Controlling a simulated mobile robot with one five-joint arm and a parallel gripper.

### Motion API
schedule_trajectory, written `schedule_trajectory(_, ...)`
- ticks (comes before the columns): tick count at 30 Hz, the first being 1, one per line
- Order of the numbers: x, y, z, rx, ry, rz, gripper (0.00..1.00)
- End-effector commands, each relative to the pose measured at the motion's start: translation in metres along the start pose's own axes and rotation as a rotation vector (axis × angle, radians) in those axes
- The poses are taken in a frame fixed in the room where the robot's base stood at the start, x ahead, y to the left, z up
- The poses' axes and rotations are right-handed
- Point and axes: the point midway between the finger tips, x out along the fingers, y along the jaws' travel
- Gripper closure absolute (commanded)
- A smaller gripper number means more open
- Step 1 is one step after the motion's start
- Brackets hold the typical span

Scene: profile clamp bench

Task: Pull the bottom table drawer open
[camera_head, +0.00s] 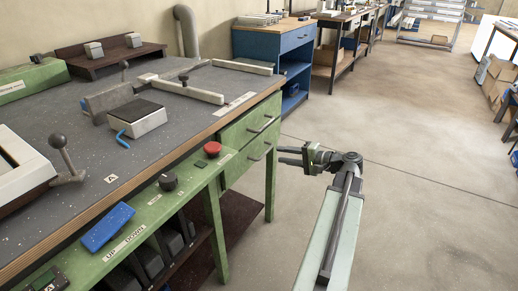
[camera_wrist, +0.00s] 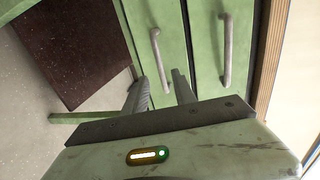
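The green bottom table drawer (camera_head: 240,165) sits under the top drawer at the bench's right end, and its front looks flush with the frame. Its grey bar handle (camera_head: 262,152) also shows in the wrist view (camera_wrist: 159,60). My gripper (camera_head: 281,154) is level with this handle, just to its right in the head view, with its fingers pointing at the drawer. In the wrist view my two fingers (camera_wrist: 158,82) are spread apart, with one end of the handle between them in the picture. I cannot tell whether they touch it. The gripper holds nothing.
The green bench leg (camera_head: 270,187) and a dark lower shelf (camera_head: 238,222) are below. The floor (camera_head: 400,180) right of the bench is clear. A blue cabinet (camera_head: 272,45) stands behind.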

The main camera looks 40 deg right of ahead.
Motion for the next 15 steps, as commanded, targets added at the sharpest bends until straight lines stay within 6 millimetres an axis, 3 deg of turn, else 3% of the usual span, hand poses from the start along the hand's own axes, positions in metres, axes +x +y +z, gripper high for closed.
schedule_trajectory(7, 0.004, 0.002, -0.002, 0.001, 0.006, 0.000, 0.68)
schedule_trajectory(15, 0.051, 0.003, -0.003, 0.001, 0.008, 0.001, 0.68)
